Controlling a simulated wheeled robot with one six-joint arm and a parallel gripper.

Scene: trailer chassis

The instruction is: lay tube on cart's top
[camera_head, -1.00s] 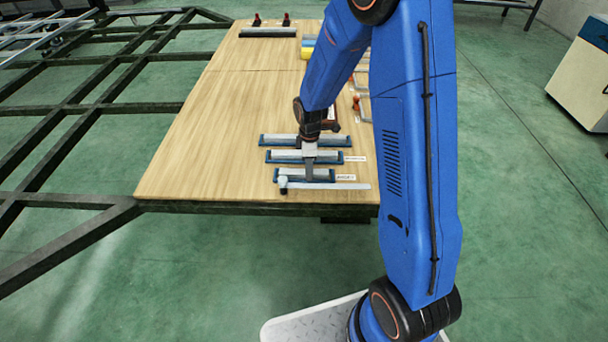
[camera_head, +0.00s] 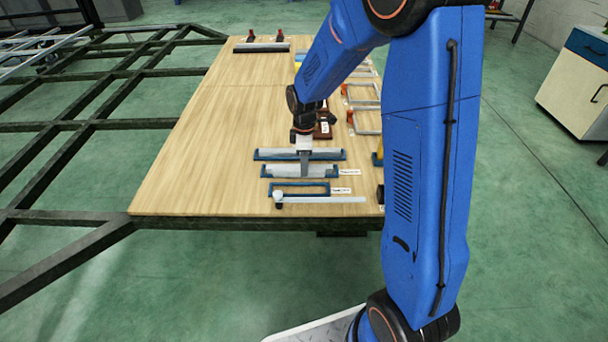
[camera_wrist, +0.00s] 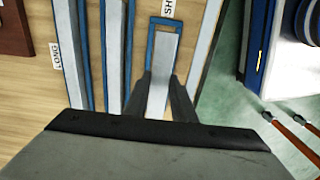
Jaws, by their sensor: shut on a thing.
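My gripper (camera_head: 304,174) is shut on a short grey tube (camera_wrist: 163,75), seen between the fingers in the wrist view. The tube is held level just above its blue holder (camera_wrist: 151,36), marked by a label starting "SH". In the head view this front holder (camera_head: 297,184) looks like an empty blue frame. The held tube overlaps the middle holder there, so their edges are hard to separate. Two longer grey tubes lie in the other blue holders, one nearer (camera_wrist: 114,50) and one by the "LONG" label (camera_wrist: 70,50). No cart can be identified for certain.
The wooden tabletop (camera_head: 205,150) is clear on the left. A grey bar with a round end (camera_head: 320,199) lies along its front edge. Clamp-like frames (camera_head: 365,95) line the right side. A white and blue cabinet (camera_head: 575,90) stands on the floor at right. Dark chassis beams (camera_head: 75,150) run left.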

